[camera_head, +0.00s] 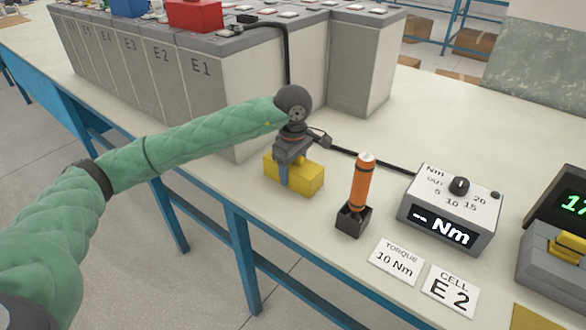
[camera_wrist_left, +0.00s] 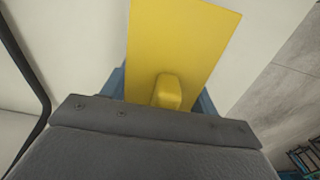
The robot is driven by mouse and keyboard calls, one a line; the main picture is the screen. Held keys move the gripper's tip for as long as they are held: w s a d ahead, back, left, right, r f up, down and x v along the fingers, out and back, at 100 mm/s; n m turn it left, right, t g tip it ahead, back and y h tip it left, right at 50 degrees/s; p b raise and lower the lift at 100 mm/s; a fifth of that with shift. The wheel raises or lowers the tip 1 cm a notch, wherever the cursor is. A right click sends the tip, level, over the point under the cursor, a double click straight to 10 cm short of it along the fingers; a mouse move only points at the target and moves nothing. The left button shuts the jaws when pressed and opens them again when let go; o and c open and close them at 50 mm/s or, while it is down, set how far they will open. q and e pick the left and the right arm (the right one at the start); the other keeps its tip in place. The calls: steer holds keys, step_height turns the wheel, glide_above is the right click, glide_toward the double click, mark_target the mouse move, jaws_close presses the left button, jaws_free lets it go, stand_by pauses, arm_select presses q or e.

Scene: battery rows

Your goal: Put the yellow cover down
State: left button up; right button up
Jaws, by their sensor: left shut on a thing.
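The yellow cover (camera_head: 306,182) is a block-like piece at the front part of the table, left of the orange tool. My left gripper (camera_head: 292,162) is above it, shut on its raised knob. In the left wrist view the cover (camera_wrist_left: 185,50) shows as a flat yellow top with the knob (camera_wrist_left: 167,92) between the blue fingers. The cover is at or just above the table top; I cannot tell whether it touches. My right gripper is not in view.
Grey battery cells (camera_head: 205,95) stand in rows behind, with red (camera_head: 195,15) and blue covers on top. An orange tool (camera_head: 362,185) stands in a black holder (camera_head: 353,220). A torque box (camera_head: 450,208) and two cards (camera_head: 397,261) lie to the right. A black cable runs behind.

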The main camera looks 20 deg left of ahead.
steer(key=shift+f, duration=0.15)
arm_select(q)
steer(key=o, duration=1)
steer(key=shift+c, duration=0.2)
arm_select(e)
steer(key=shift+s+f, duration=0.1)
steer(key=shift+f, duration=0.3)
